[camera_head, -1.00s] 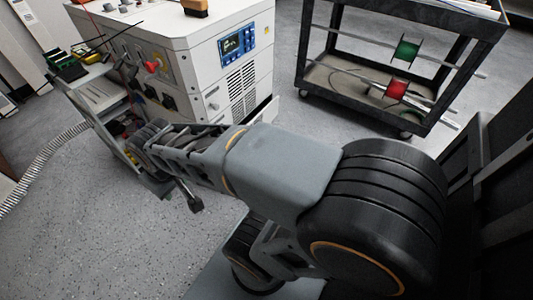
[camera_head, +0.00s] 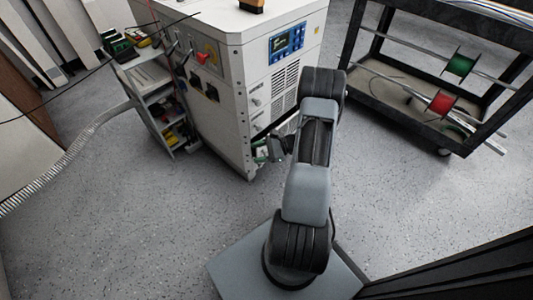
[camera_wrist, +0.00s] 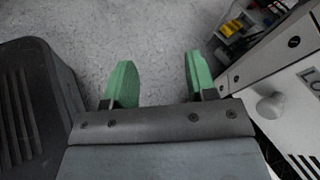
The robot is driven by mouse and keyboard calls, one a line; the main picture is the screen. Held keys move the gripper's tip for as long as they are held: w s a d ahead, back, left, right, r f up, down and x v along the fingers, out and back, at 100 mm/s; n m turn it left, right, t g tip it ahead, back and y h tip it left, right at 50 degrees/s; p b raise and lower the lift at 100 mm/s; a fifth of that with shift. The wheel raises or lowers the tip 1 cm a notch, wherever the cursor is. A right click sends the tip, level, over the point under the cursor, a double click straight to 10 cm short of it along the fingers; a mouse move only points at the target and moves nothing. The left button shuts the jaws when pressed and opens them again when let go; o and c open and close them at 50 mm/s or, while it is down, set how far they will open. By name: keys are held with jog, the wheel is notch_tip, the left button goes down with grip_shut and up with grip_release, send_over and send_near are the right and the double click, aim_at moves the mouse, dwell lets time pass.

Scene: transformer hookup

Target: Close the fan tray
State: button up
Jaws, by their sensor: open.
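The fan tray (camera_head: 290,125) appears as a light panel low on the white cabinet (camera_head: 258,70), standing out with a dark gap behind it. My arm covers part of it, so I cannot tell how far out it is. My gripper (camera_head: 262,154) is low beside the cabinet's near corner, left of the tray. In the wrist view my gripper (camera_wrist: 158,82) has its two green fingertips wide apart, with only floor between them. A white panel with a round knob and partly cut-off lettering (camera_wrist: 285,95) is just right of the fingers. Contact cannot be told.
A small shelf cart (camera_head: 165,105) with tools stands left of the cabinet. A black trolley (camera_head: 415,100) with green and red spools stands at the right. A ribbed hose (camera_head: 75,150) lies on the left.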

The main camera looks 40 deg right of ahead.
jog(key=s+d+f+m+t+h, duration=0.2)
jog(key=d+f+m+t, duration=0.4)
jog(key=f, duration=0.1)
jog(key=m+t+h, duration=0.4)
jog(key=m+h, duration=0.3)
jog(key=m, duration=0.1)
send_near(266, 153)
jog(key=x, duration=0.3)
jog(key=b+x, duration=0.1)
jog(key=x, duration=0.2)
jog(key=f+b+x, duration=0.1)
jog(key=x, duration=0.3)
jog(key=shift+d, duration=0.15)
grip_shut()
